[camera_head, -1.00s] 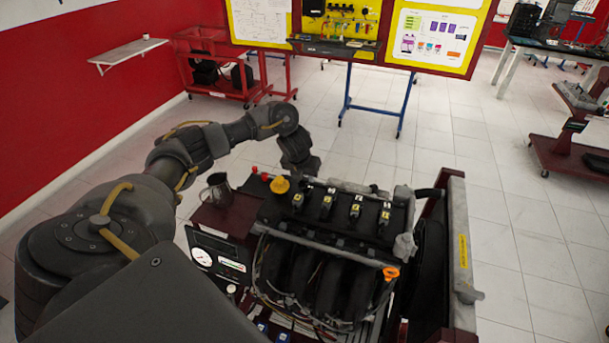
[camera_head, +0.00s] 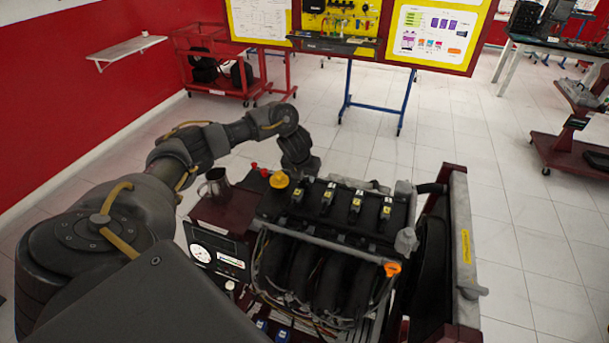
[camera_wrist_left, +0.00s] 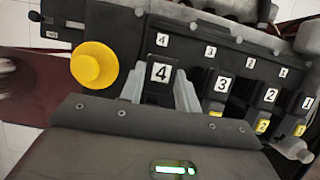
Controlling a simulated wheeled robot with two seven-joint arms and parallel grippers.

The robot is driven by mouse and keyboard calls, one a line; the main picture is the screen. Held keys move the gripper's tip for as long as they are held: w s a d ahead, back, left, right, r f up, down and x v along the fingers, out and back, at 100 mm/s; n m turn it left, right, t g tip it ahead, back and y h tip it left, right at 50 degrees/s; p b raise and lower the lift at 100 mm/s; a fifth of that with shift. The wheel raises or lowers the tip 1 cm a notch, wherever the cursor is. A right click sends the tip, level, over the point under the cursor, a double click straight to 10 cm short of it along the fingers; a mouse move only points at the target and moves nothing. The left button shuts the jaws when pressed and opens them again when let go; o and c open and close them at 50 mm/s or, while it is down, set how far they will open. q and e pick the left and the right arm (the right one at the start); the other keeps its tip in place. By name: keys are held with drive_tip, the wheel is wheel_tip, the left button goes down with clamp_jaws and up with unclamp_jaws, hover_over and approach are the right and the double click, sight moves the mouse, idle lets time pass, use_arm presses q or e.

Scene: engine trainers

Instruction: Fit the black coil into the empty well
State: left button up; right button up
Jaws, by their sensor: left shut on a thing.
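The black coil marked 4 (camera_wrist_left: 160,75) stands between the two grey fingers of my left gripper (camera_wrist_left: 160,92), which is shut on it. In the head view my left gripper (camera_head: 300,170) is above the left end of the row, at the leftmost coil (camera_head: 298,195). The well itself is not visible. My right gripper is not in view.
Coils 3 (camera_wrist_left: 221,84), 2 (camera_wrist_left: 269,95) and 1 (camera_wrist_left: 306,103) stand close to the right. A yellow cap (camera_wrist_left: 94,65) is close to the left finger. An orange handle (camera_head: 392,269) is at the front.

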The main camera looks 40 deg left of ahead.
use_arm(q)
drive_tip(key=shift+f, duration=0.1)
drive_tip(key=shift+f+b, duration=0.6)
drive_tip(key=o, duration=1.5)
drive_tip(key=shift+c, duration=0.2)
drive_tip(key=shift+r, duration=0.2)
drive_tip(key=shift+r+p, duration=1.35)
drive_tip(key=shift+r, duration=0.1)
